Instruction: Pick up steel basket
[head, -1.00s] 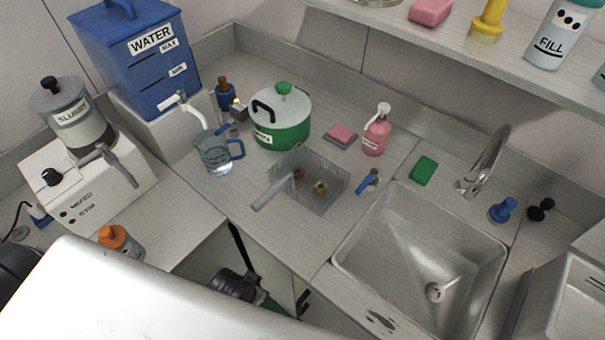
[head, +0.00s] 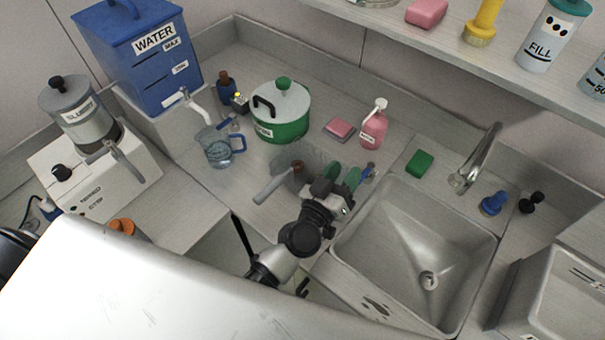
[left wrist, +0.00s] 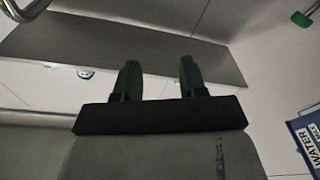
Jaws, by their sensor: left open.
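The steel basket (head: 270,187) sits on the counter in the middle of the head view, in front of the green pot. Its grey handle points to the lower left, and a brown ring-shaped piece (head: 297,166) shows inside. My left gripper (head: 341,174) is above the basket's right part and hides much of it. Its green fingers are apart with nothing between them. In the left wrist view the same gripper (left wrist: 157,72) is open and empty, and the basket cannot be made out there. My right gripper is not in view.
The green pot (head: 281,115) stands behind the basket and a water jug (head: 217,149) to its left. A pink soap bottle (head: 374,126) is behind right. The sink (head: 400,245) opens at the right. A shelf (head: 440,40) overhangs the back.

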